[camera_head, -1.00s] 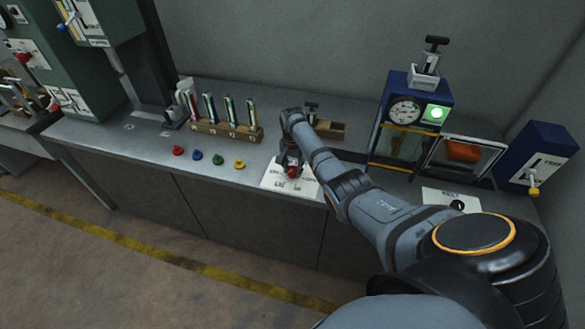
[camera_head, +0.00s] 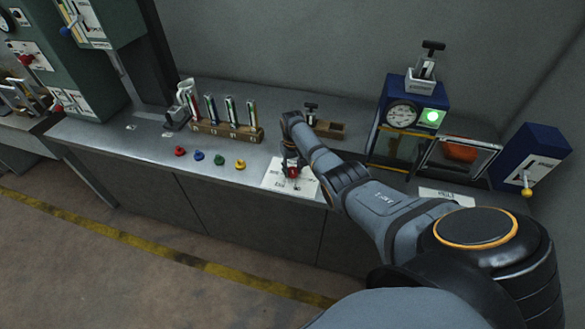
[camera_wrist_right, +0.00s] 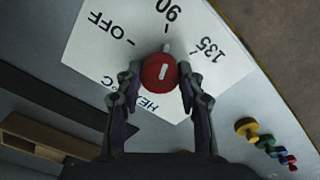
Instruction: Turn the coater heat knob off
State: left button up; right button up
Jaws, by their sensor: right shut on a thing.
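The red coater heat knob (camera_wrist_right: 160,73) sits on a white plate (camera_wrist_right: 97,62) marked OFF, 90 and 135, with "HE…" and "°C" partly hidden. A pale pointer at the knob's edge faces the 90 mark, and a short white line shows on its top. My right gripper (camera_wrist_right: 158,84) is shut on the knob, one finger on each side. In the head view the knob (camera_head: 292,171) shows under my right gripper (camera_head: 291,162), on the white plate (camera_head: 275,178) at the bench's front edge. My left gripper is not in view.
Coloured knobs (camera_head: 198,155) stand on the bench left of the plate, before a wooden rack (camera_head: 228,131) of several tubes. A small wooden tray (camera_head: 330,129) lies behind my arm. A blue oven (camera_head: 402,117) with its door open stands to the right.

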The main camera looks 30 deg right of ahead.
aim_at(293, 170)
jog(key=n, duration=1.3)
dwell(0.7)
jog(key=o, duration=1.2)
jog(key=shift+r, duration=0.2)
notch_tip(293, 170, up, 12)
jog(key=shift+f, duration=0.2)
